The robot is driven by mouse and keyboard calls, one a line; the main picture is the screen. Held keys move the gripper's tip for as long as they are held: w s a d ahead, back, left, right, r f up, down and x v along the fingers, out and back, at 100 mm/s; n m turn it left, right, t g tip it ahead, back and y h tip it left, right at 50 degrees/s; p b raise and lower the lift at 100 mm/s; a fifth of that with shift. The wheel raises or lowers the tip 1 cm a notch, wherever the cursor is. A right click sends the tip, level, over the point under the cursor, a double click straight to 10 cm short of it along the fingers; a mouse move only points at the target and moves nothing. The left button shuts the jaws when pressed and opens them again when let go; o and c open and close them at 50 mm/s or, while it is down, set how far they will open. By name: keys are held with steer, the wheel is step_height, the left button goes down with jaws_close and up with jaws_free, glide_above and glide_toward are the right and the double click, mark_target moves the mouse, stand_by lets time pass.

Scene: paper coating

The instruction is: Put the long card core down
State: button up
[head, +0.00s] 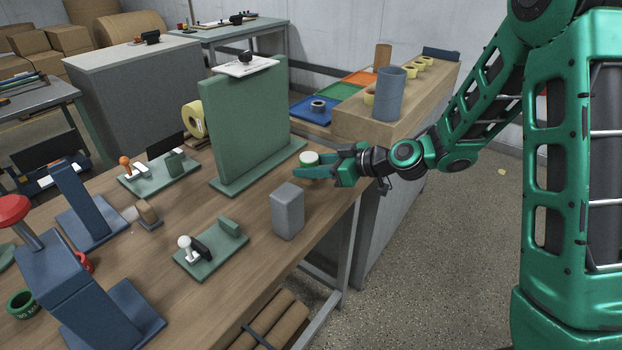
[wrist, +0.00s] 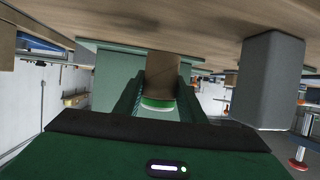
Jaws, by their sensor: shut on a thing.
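My gripper (head: 314,172) is shut on the long card core, a brown cylinder with a green band and a pale end. In the head view only its pale top and green band (head: 309,158) show above the fingers, over the wooden table, right of the tall green panel. The wrist view is upside down; there the brown core (wrist: 161,76) stands upright between my fingers (wrist: 160,92). Its lower end is at or close to the tabletop; I cannot tell whether it touches.
The tall green panel (head: 245,120) stands on the table left of my gripper. A grey block (head: 287,212) stands nearer the front edge, and a green fixture (head: 212,248) lies left of it. A blue-grey tube (head: 390,95) stands on the wooden bench behind. Bare tabletop (head: 245,205) lies between.

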steer(key=shift+f, duration=2)
steer(key=o, duration=1.1)
steer(key=v, duration=1.2)
